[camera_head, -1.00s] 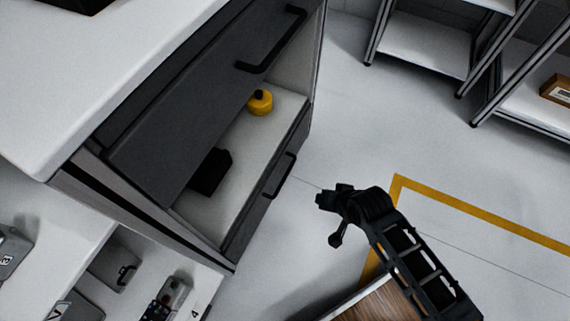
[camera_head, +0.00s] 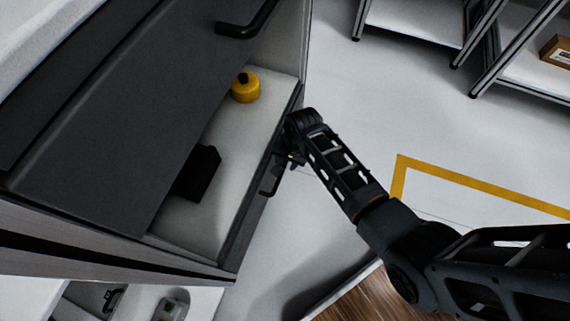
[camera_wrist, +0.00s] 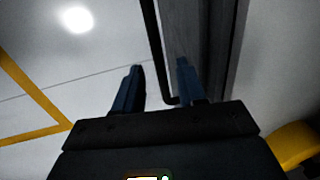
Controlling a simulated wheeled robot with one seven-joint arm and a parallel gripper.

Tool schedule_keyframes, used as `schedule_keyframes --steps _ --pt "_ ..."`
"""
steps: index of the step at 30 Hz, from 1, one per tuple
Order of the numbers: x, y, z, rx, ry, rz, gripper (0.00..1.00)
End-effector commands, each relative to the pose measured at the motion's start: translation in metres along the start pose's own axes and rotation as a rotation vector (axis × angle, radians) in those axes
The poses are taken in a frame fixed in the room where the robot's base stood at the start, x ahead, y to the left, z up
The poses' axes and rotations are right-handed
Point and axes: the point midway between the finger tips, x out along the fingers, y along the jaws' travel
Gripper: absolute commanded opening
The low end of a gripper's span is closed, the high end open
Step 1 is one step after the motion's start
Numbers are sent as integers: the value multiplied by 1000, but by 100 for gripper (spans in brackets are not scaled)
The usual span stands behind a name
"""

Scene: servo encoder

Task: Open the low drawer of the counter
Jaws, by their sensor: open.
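The counter (camera_head: 90,120) fills the left of the head view. Its low drawer has a dark front (camera_head: 243,222) with a black bar handle (camera_head: 270,185). My gripper (camera_head: 284,163) is at this handle, partly hidden by my wrist. In the wrist view, my gripper (camera_wrist: 160,78) is open, with one blue-black finger on each side of the handle bar (camera_wrist: 155,45). The bar lies between the fingers without a visible grip. The right finger is close to the dark drawer front (camera_wrist: 212,50). I cannot tell whether any finger touches the bar.
Above the low front, a white surface holds a yellow round object (camera_head: 246,88) and a black object (camera_head: 198,173). An upper dark front with another handle (camera_head: 248,22) overhangs it. Racks (camera_head: 415,25) stand at the back right. Floor with yellow tape (camera_head: 480,183) lies clear to the right.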

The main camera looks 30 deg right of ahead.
Motion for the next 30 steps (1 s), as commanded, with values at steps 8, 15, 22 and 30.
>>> schedule_keyframes --steps 8,15,22,30 --pt "21 0 0 0 1 0 40" --pt "21 0 0 -1 1 0 40" --pt "21 0 0 -1 1 0 18" --pt "21 0 0 -1 1 0 0"
